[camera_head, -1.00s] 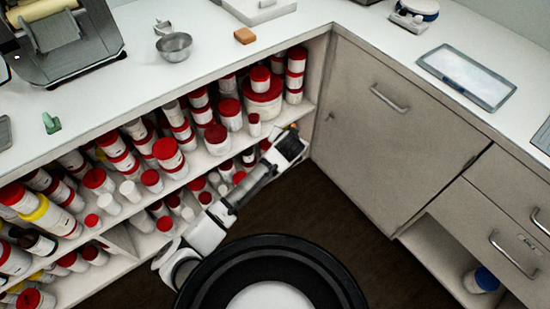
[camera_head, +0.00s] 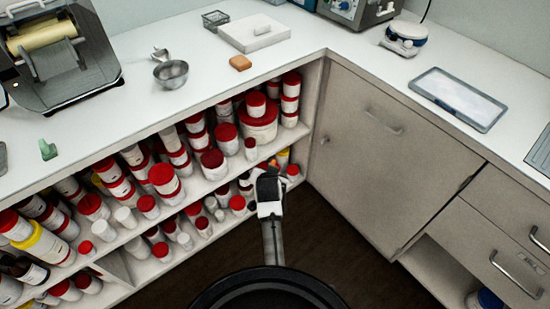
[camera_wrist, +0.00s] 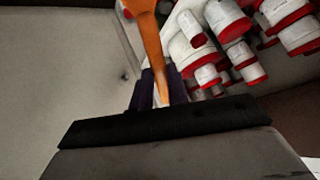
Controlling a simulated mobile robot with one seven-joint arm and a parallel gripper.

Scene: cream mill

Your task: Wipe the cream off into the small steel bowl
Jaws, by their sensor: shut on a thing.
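The small steel bowl (camera_head: 171,74) sits upright on the white counter, with a small metal piece beside it. The mill (camera_head: 62,50) stands at the upper left, with a pale yellowish roller (camera_head: 47,40) in it. I cannot make out cream for sure. My gripper (camera_head: 270,172) is in front of the shelves, below the counter top. In the wrist view its dark fingers (camera_wrist: 160,92) are shut on an orange tool (camera_wrist: 149,42), perhaps a spatula or scraper. The tool's far end is out of that view, and only a bit of orange shows in the head view.
Shelves under the counter hold several red-lidded white jars (camera_head: 258,125) close to my gripper. An orange-brown block (camera_head: 240,63), a white flat device (camera_head: 254,33) and a green piece (camera_head: 48,150) lie on the counter. Cabinet doors (camera_head: 365,145) are at right. The counter's front middle is clear.

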